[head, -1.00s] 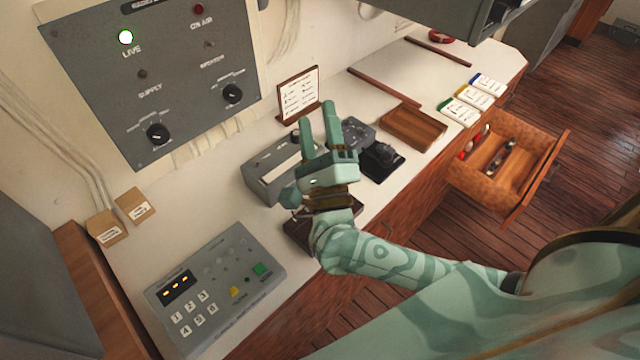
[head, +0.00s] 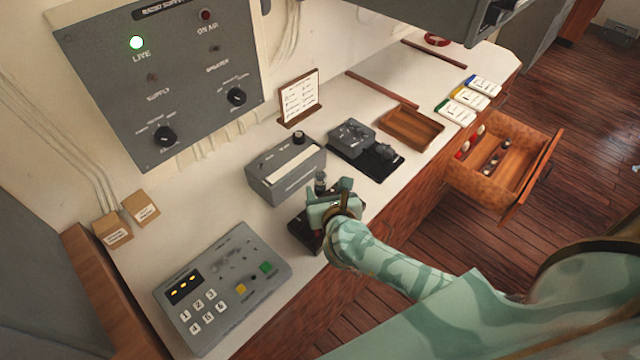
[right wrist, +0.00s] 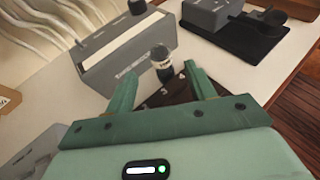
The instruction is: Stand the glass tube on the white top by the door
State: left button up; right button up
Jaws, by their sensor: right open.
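A small dark upright cylinder with a pale lettered band, seemingly the glass tube, stands at the dark base (head: 299,229) on the white top (head: 235,212). It shows in the head view (head: 320,181) just beyond my right gripper (head: 335,192), and in the right wrist view (right wrist: 161,63). In the right wrist view my right gripper (right wrist: 156,84) is open, its two fingers apart, with the cylinder ahead of the gap between them. I cannot tell whether they touch it. The cylinder's lower part is partly hidden. My left gripper is not in view.
A grey box with a pale strip (head: 286,170) stands close behind the cylinder. A keypad panel (head: 222,290) lies to the left. A black-based device (head: 366,150) and wooden tray (head: 412,127) are to the right. An open drawer (head: 505,165) with several small items juts out.

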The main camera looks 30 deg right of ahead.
aim_at(322, 180)
jog(key=x, duration=0.5)
jog(key=shift+w+d+b, duration=0.2)
jog(key=shift+w+b, duration=0.15)
jog(key=shift+b, duration=0.05)
jog(key=shift+s, duration=0.1)
jog(key=c, duration=1.1)
jog(key=shift+r, duration=0.1)
jog(key=shift+c, duration=0.2)
